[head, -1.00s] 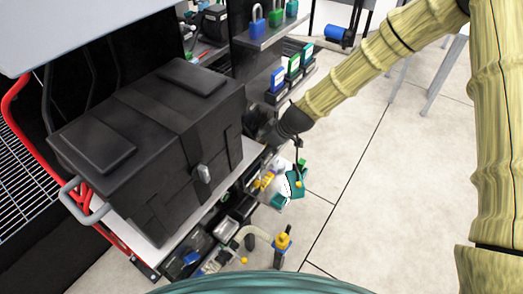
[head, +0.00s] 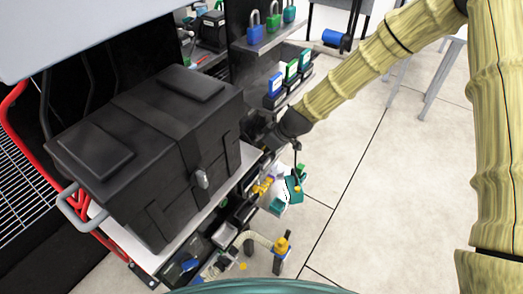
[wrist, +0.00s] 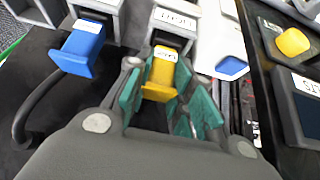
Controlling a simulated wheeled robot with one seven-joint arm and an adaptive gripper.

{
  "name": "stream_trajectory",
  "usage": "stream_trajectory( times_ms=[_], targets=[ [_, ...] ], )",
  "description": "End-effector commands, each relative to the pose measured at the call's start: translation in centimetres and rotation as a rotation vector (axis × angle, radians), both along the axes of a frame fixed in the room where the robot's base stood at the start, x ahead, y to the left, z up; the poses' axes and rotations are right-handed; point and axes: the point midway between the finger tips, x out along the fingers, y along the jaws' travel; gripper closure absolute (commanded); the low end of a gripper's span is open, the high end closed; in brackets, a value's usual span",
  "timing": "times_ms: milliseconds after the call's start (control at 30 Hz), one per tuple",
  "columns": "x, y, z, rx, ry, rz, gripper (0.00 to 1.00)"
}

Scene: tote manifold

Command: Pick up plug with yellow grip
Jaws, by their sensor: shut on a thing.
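The plug with the yellow grip (wrist: 160,74) is in the middle of the wrist view, with a small label on its top, in front of a grey labelled housing (wrist: 174,20). My gripper (wrist: 160,100) has its teal pads on both sides of the yellow grip and is shut on it. The plug's far end reaches the housing; I cannot tell how deep it sits.
A blue-gripped plug (wrist: 80,48) with a black cable is just left in the wrist view. A yellow knob (wrist: 293,42) is at the right. In the head view a large black case (head: 150,150) stands close to my gripper. Open floor (head: 400,200) lies right.

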Motion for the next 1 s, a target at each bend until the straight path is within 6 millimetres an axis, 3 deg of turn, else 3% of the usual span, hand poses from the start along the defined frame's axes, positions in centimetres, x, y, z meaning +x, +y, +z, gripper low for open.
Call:
stream_trajectory(
  times_ms=[100,1000],
  targets=[
    [0.0,0.0,0.9,-0.001,-0.002,0.000,1.00],
    [-1.1,-1.5,0.3,0.206,-0.131,0.000,1.00]
  ],
)
